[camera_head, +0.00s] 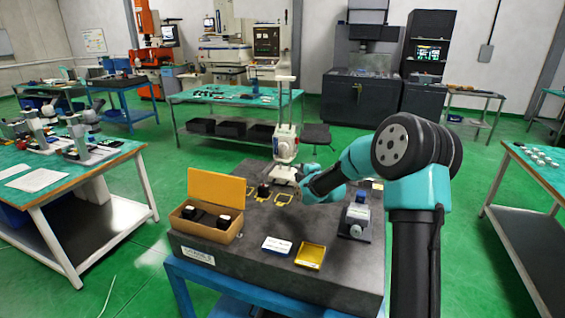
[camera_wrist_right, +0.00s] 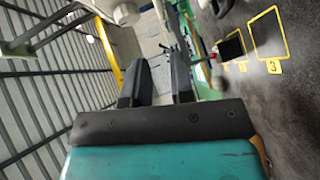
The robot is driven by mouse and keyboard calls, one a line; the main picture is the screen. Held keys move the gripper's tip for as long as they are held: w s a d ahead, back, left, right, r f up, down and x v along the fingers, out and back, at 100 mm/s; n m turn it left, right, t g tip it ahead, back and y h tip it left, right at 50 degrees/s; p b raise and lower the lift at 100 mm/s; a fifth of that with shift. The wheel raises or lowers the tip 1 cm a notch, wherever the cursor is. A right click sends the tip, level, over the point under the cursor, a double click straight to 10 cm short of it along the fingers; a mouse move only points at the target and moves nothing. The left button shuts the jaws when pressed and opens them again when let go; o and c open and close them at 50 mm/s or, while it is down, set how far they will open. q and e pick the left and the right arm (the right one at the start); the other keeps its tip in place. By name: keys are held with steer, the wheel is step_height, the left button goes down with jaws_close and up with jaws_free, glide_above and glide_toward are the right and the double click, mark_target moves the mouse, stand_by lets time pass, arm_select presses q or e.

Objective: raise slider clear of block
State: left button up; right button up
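The slider appears to be the white and blue housing (camera_head: 285,145) low on the upright column of the height gauge, at the back of the dark stone plate (camera_head: 215,252). A small dark block (camera_head: 263,191) stands on the plate, left of and below the housing. My right gripper (camera_head: 302,173) is just right of the gauge's lower part, partly hidden by my own arm. In the right wrist view its two black fingers (camera_wrist_right: 157,82) stand apart with nothing visible between them. I cannot tell whether they touch the gauge. My left gripper does not show.
Yellow outlined squares (camera_wrist_right: 269,34) mark the plate. Benches stand left and right.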

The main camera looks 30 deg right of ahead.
mark_target(283, 161)
steer(key=w, duration=0.5)
steer(key=w+f, duration=0.1)
steer(key=w, duration=0.3)
steer(key=w+d+f, duration=0.1)
steer(key=w, duration=0.4)
steer(key=shift+w+f, duration=0.2)
steer(key=shift+w, duration=0.15)
jaws_close()
